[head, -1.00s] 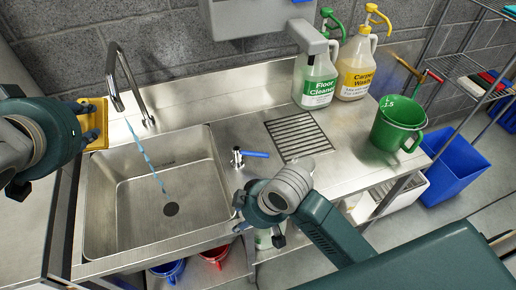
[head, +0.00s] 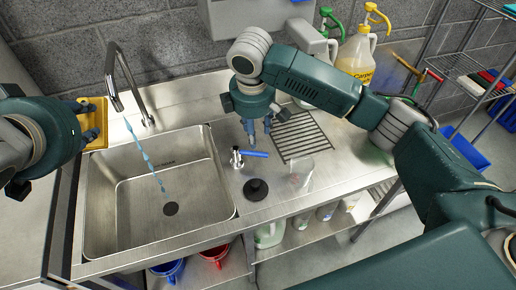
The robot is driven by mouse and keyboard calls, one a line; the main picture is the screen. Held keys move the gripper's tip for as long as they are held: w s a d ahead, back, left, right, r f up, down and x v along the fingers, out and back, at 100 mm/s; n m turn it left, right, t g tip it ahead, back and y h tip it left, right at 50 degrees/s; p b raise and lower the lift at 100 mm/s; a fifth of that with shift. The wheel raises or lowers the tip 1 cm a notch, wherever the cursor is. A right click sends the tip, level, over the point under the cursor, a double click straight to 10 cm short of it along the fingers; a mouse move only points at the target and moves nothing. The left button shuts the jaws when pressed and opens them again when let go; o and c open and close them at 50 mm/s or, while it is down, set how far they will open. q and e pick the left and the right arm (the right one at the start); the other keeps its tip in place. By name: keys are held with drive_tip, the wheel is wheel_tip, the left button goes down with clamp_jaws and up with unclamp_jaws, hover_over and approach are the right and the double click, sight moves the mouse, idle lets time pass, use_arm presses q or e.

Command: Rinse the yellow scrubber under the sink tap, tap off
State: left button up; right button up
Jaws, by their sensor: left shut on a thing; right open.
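The yellow scrubber (head: 97,122) is at the left edge of the sink (head: 107,235), beside the tap spout (head: 116,101). My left gripper (head: 88,122) is shut on it. A blue stream of water (head: 145,157) runs from the spout into the basin near the drain; the scrubber is left of the stream, apart from it. The tap's blue lever (head: 255,154) is on the counter right of the sink. My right gripper (head: 259,136) is open, pointing down just above and behind the lever. I cannot tell whether it touches it.
A black round plug (head: 256,189) and a clear cup (head: 302,173) stand on the counter near the lever. A ribbed drain plate (head: 305,138) lies behind. The yellow-labelled jug (head: 355,60) is at the back. My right arm covers much of the counter's right side.

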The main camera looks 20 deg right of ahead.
sight(258, 153)
use_arm(q)
drive_tip(key=shift+r, duration=0.2)
wheel_tip(258, 153, up, 3)
drive_tip(key=p, duration=0.3)
use_arm(e)
drive_tip(key=f, duration=0.3)
drive_tip(key=w+d+f, duration=0.1)
drive_tip(key=f, duration=0.2)
drive_tip(key=w+f, duration=0.1)
drive_tip(key=f, duration=0.3)
drive_tip(key=shift+d, duration=0.2)
drive_tip(key=shift+w+f, duration=0.15)
drive_tip(key=shift+f, duration=0.45)
clamp_jaws()
